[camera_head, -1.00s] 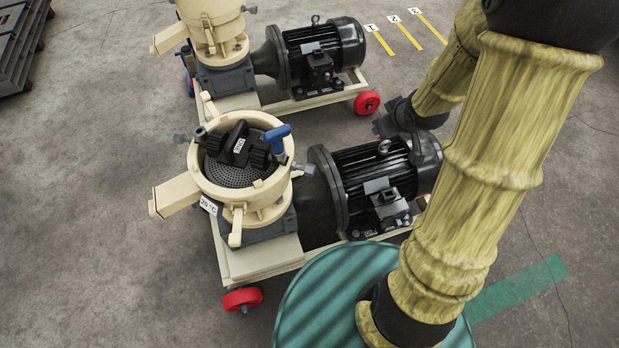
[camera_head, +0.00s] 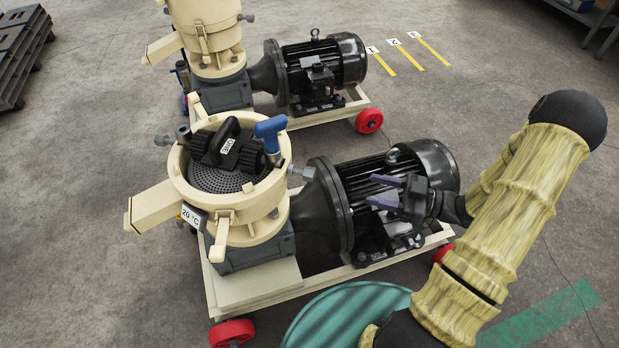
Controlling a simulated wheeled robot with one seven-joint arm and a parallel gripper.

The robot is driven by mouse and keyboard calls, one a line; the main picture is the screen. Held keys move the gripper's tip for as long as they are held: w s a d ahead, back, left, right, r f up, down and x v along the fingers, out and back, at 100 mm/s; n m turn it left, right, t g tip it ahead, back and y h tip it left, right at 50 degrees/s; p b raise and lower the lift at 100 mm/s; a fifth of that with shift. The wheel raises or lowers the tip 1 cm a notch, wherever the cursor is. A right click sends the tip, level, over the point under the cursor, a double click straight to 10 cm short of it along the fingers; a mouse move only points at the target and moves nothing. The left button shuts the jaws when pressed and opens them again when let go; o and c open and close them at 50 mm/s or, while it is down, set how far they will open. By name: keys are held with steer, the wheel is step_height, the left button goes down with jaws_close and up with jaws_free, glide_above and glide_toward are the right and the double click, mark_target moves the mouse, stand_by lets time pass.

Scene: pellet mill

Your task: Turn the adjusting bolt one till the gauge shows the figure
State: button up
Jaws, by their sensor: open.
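The near pellet mill (camera_head: 222,225) is cream, with an open round chamber. A black roller assembly (camera_head: 213,150) with a small white label sits over its perforated die (camera_head: 215,180). One grey bolt (camera_head: 302,172) sticks out of the chamber's right side and another grey bolt (camera_head: 163,140) out of its left. I cannot tell which is bolt one. A blue T-shaped handle (camera_head: 270,128) stands at the roller's right end. A plate (camera_head: 192,216) on the chamber reads "20 °C"; no other gauge figure is readable. My gripper (camera_head: 376,191), with purple fingers, is open and empty over the near motor, right of the chamber.
The black near motor (camera_head: 385,170) lies beneath my gripper. A second mill (camera_head: 212,40) with its motor (camera_head: 325,65) stands behind. A green drum (camera_head: 345,315) is at the front. Yellow floor marks (camera_head: 407,55) lie at the back, with open floor to the right.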

mark_target(309, 174)
steer(key=shift+w+a, duration=0.1)
steer(key=b+x, duration=0.2)
steer(key=x, duration=1.5)
steer(key=shift+a, duration=0.15)
steer(key=shift+r, duration=0.1)
